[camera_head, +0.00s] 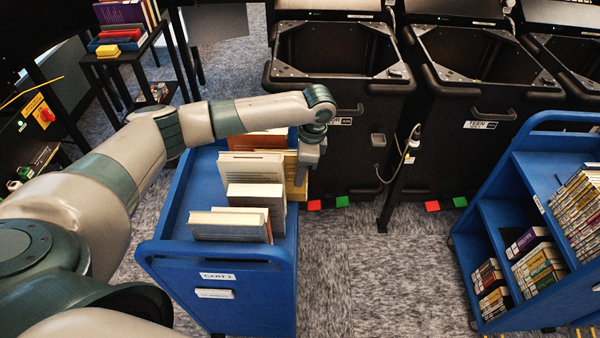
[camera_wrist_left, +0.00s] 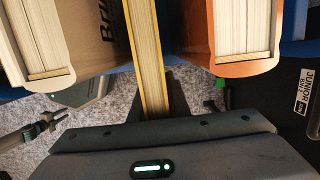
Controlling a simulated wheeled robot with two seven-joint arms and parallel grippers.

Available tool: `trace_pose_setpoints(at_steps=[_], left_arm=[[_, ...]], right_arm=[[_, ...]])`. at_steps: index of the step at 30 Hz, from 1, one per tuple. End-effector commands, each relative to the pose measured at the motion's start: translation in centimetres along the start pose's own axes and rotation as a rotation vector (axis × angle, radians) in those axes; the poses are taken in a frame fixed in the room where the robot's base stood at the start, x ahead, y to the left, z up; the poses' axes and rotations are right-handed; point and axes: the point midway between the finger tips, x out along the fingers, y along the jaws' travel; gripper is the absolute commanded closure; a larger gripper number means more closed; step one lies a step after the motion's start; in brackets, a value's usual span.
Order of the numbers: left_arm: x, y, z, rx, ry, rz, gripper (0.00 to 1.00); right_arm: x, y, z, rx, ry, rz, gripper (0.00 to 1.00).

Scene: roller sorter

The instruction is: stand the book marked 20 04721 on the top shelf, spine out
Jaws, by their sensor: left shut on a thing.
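My left gripper (camera_head: 309,160) reaches over the right side of the blue cart labelled CART 1 (camera_head: 217,277). It is shut on a thin yellow book (camera_head: 299,187), partly hidden by the gripper in the head view. In the left wrist view the yellow book (camera_wrist_left: 148,62) stands page-edge toward the camera, between a tan book and an orange book. The number 20 04721 is not readable on any book. My right gripper is not in view.
Several books (camera_head: 228,225) stand on the cart's top. At right, another blue cart (camera_head: 520,165) has shelves of books (camera_head: 535,262). Black bins (camera_head: 340,50) line the back. A small black stand (camera_head: 125,60) is at back left. Carpet is clear between the carts.

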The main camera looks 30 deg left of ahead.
Motion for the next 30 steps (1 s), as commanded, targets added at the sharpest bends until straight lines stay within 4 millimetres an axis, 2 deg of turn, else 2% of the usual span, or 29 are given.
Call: trace_pose_setpoints(at_steps=[13, 14, 15, 16, 17, 30], left_arm=[[0.68, -0.03, -0.14, 0.000, 0.000, -0.001, 1.00], [0.69, -0.04, -0.15, -0.001, 0.000, -0.001, 0.82], [0.68, -0.05, -0.14, -0.001, 0.000, -0.001, 0.73], [0.68, -0.05, -0.14, 0.000, 0.001, -0.001, 0.65], [0.68, -0.04, -0.14, 0.000, 0.000, -0.001, 0.63], [0.29, -0.02, -0.18, 0.000, 0.001, 0.000, 0.63]], right_arm=[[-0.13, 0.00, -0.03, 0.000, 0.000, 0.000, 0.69], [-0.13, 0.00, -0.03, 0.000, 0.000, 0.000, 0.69], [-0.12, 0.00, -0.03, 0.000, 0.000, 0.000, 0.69], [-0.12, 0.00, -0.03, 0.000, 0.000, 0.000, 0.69], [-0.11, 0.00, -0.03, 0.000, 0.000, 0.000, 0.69], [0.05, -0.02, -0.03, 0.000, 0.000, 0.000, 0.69]])
